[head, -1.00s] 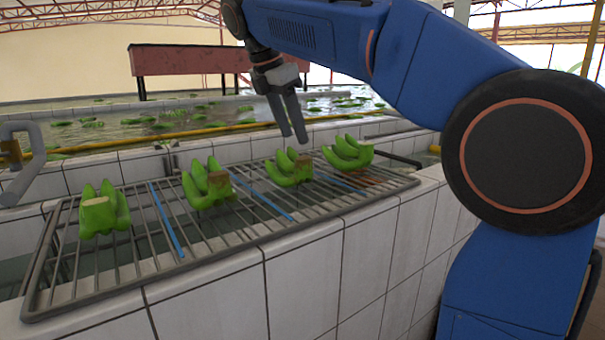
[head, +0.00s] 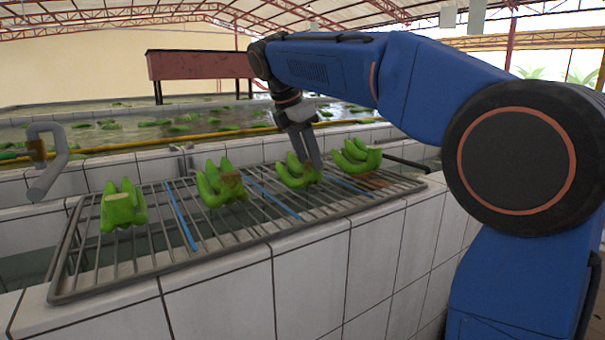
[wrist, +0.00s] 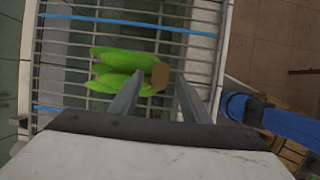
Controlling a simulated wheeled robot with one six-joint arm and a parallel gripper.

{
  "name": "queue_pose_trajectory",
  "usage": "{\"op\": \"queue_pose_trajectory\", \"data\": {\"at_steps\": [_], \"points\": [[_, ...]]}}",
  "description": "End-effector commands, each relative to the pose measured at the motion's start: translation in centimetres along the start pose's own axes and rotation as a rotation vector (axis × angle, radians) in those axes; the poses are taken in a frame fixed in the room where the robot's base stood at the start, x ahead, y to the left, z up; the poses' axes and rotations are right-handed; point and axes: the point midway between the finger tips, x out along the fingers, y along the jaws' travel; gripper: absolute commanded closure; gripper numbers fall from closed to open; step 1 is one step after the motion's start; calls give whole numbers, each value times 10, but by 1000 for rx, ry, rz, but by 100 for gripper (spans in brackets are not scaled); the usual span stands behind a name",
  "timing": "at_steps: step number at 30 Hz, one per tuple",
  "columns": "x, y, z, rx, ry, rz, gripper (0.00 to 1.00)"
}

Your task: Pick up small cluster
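Several green banana clusters with brown cut crowns stand in a row on a wire rack (head: 150,262). My gripper (head: 311,162) is over the third cluster from the left (head: 292,175), its fingers reaching down at the crown side. In the wrist view, this cluster (wrist: 112,74) lies ahead of the gripper (wrist: 160,78), with its brown crown (wrist: 160,76) between the two spread fingertips. The fingers look open, with gaps beside the crown. I cannot tell whether either finger touches the cluster.
Other clusters stand at the far left (head: 122,207), second from left (head: 220,186) and right (head: 357,157). Blue strips (head: 181,216) cross the rack. A tiled wall (head: 310,270) edges it in front. Water basins with floating fruit lie behind.

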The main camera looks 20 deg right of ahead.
Motion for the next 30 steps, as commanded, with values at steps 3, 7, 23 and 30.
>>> {"op": "queue_pose_trajectory", "data": {"at_steps": [3, 7, 23, 30], "points": [[0, 0, 0, 0, 0, 0, 87], [-1, 0, 0, 1, -1, 2, 100], [-36, 2, 15, 2, -1, 4, 100], [-72, 4, 30, 2, -1, 4, 100]]}}
